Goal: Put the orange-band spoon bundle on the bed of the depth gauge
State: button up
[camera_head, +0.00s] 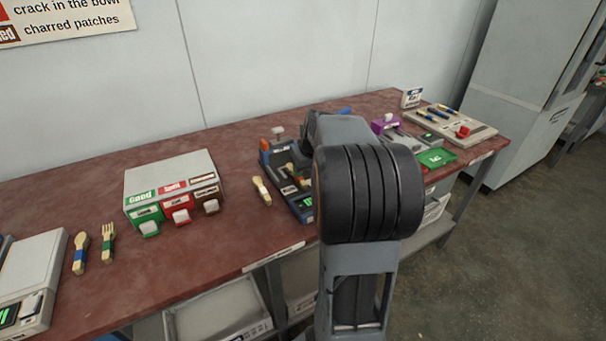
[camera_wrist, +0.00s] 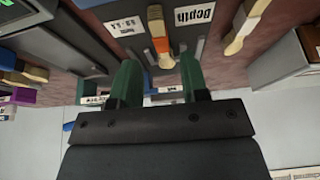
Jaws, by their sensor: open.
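A loose spoon bundle (camera_head: 261,191) lies just left of the gauge. A tray (camera_head: 440,122) stands at the right end of the red table.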

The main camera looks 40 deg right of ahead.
jog(key=v, duration=0.5)
jog(key=s+a+f, duration=0.3)
jog(key=s+a, duration=0.3)
jog(key=a, duration=0.5)
jog(key=s+a+f+n+g, duration=0.1)
jog(key=s+a+f, duration=0.2)
jog(key=s+a, duration=0.4)
jog(key=a, duration=0.4)
jog(key=shift+s+a+f+g+y+p, duration=0.15)
jog(key=shift+s+f+g+y+p, duration=0.05)
jog(key=shift+f+g+y+p, duration=0.1)
jog(key=shift+r, duration=0.1)
notch_tip(320, 180, up, 14)
jog(key=p, duration=1.3)
jog(key=shift+s+a+n, duration=0.2)
jog(key=shift+a+n, duration=0.05)
jog(key=shift+n, duration=0.15)
